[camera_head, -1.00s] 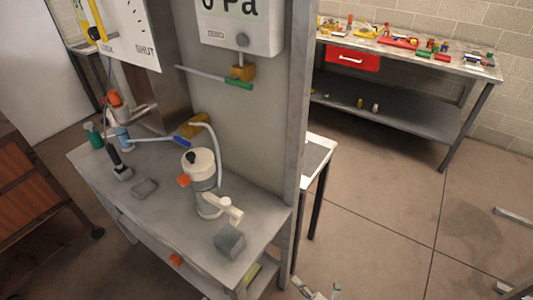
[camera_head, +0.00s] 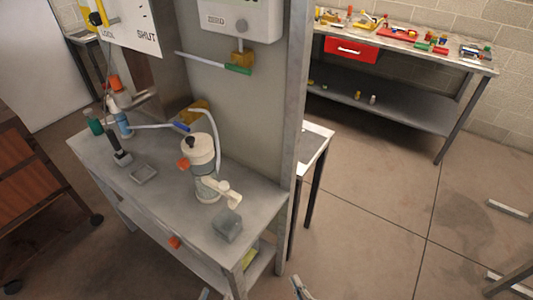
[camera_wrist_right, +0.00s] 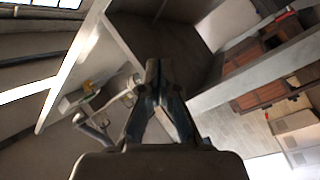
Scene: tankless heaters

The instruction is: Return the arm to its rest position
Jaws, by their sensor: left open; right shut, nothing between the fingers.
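My right gripper (camera_wrist_right: 155,70) is shut in the right wrist view, its fingertips together with nothing between them. In the head view only a small part of it (camera_head: 300,288) shows at the bottom edge, in front of the grey bench (camera_head: 150,210). A thin grey tip at the bottom edge, further left, looks like part of my left gripper (camera_head: 205,294); it is open, and most of it lies below the picture. Both grippers are apart from the white-and-grey canister with a black cap (camera_head: 201,155) that stands on the bench.
A grey block (camera_head: 227,225) sits near the bench's front corner. A post (camera_head: 296,120) rises at its right. A worktable with a red drawer (camera_head: 351,49) stands behind.

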